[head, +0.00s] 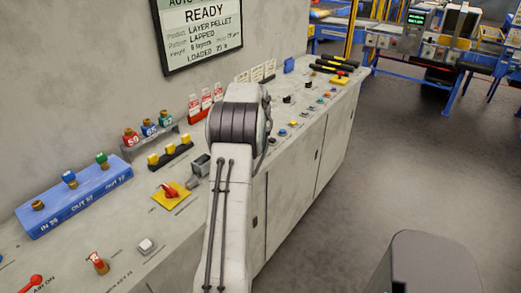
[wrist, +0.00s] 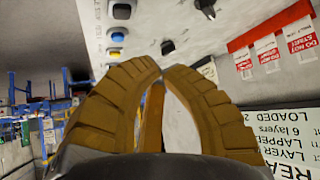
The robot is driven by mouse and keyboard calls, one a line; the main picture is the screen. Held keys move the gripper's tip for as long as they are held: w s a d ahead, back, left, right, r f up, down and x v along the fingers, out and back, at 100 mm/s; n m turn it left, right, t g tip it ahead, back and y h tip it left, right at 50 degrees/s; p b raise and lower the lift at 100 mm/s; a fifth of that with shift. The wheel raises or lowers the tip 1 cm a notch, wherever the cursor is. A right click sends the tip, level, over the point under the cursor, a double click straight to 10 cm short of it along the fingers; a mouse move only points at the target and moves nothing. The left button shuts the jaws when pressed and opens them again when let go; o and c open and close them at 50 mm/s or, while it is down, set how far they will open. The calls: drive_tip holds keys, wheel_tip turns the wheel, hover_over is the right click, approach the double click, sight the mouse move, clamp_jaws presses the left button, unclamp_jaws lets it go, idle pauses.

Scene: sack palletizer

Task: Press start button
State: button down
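My gripper (wrist: 161,68) shows in the wrist view with its ribbed brown fingers curved together at the tips, shut with nothing visible held. It is over the grey console top. In the head view my arm hides it. I cannot read which is the start button.
The grey console (head: 290,165) runs along the wall, under a READY display (head: 203,30). A red switch on a yellow plate (head: 171,191), a blue block (head: 75,200) and red tags (head: 206,98) stand on it. Open floor (head: 410,160) is at right.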

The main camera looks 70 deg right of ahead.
wheel_tip(320, 180, down, 8)
drive_tip(key=b, duration=0.4)
drive_tip(key=shift+r, duration=0.25)
drive_tip(key=shift+f+b, duration=0.55)
drive_tip(key=shift+b, duration=0.3)
drive_tip(key=shift+f, duration=0.15)
idle(0.6)
drive_tip(key=shift+f+b, duration=0.25)
drive_tip(key=shift+b, duration=0.2)
drive_tip(key=shift+f+b, duration=0.45)
drive_tip(key=shift+f, duration=0.1)
idle(0.7)
drive_tip(key=shift+r, duration=0.15)
drive_tip(key=shift+r+p, duration=0.6)
drive_tip(key=shift+r, duration=0.2)
drive_tip(key=shift+r, duration=0.1)
drive_tip(key=shift+r+p, duration=1.8)
drive_tip(key=shift+r, duration=0.65)
